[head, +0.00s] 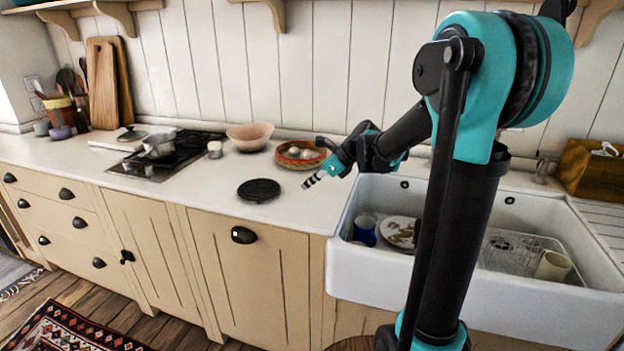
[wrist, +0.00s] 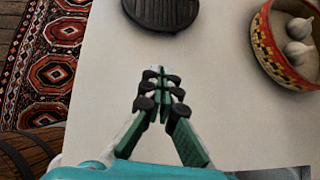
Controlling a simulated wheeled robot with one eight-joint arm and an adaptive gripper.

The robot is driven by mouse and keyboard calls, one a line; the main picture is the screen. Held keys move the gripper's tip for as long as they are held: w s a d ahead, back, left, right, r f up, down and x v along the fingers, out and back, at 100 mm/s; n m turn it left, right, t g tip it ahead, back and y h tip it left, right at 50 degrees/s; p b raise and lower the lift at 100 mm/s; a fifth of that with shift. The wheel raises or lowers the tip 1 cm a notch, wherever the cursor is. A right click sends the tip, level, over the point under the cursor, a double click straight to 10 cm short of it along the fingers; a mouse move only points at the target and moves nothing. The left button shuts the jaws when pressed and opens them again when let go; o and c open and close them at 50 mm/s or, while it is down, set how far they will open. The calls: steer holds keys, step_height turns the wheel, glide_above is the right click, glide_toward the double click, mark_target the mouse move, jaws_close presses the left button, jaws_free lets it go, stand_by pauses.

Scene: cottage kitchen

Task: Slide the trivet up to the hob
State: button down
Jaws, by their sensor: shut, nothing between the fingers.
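The trivet (head: 259,190) is a round, black, ridged disc lying flat on the white counter. In the wrist view the trivet (wrist: 161,10) shows at the top, partly cut off, straight ahead of my fingertips. The hob (head: 173,155) is a dark panel set in the counter, to the left of the trivet and further back, with bare counter between them. A pot (head: 158,146) stands on the hob. My gripper (head: 308,183) is shut and empty, to the right of the trivet and apart from it. In the wrist view my gripper (wrist: 159,74) has its fingertips together.
A basket with garlic (head: 301,154) stands behind my gripper; the basket's rim (wrist: 262,42) is at the right in the wrist view. A pink bowl (head: 250,137) and a small jar (head: 215,149) stand behind the trivet. The sink (head: 350,196) is to the right.

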steer(key=x, duration=0.5)
steer(key=shift+a, duration=0.2)
steer(key=a, duration=0.1)
steer(key=w+a, duration=0.1)
steer(key=shift+w+a+f, duration=0.1)
steer(key=shift+w+a, duration=0.1)
steer(key=shift+a, duration=0.2)
steer(key=shift+w+a, duration=0.15)
steer(key=shift+a, duration=0.25)
steer(key=w+a, duration=0.3)
steer(key=a, duration=0.5)
steer(key=w+a, duration=0.4)
steer(key=a, duration=0.3)
steer(key=w+a, duration=0.4)
steer(key=a, duration=0.4)
steer(key=shift+w+a, duration=0.1)
steer(key=shift+a, duration=0.2)
steer(key=shift+d, duration=0.2)
